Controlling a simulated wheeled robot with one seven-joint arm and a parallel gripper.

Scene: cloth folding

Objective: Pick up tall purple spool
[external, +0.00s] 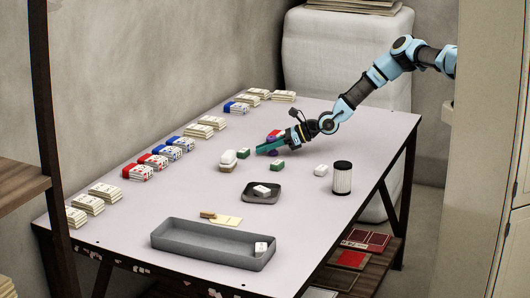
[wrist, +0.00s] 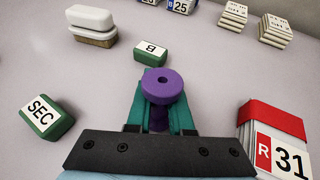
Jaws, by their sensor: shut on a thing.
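The tall purple spool (wrist: 163,85) stands between the two green fingers of my gripper (wrist: 160,120) in the wrist view. Its round top with a centre hole faces the camera, and its stem shows between the fingers. My gripper is shut on it. In the external view my gripper (external: 268,148) is low over the table's middle, and a bit of the purple spool (external: 272,138) shows behind the fingers. Whether its base touches the table is hidden.
A red and white block marked R 31 (wrist: 275,140) is close on the right. Green-and-white blocks marked SEC (wrist: 46,118) and B (wrist: 150,53) lie left and ahead. A grey tray (external: 165,238) and a black-capped jar (external: 342,178) stand on the table (external: 320,220).

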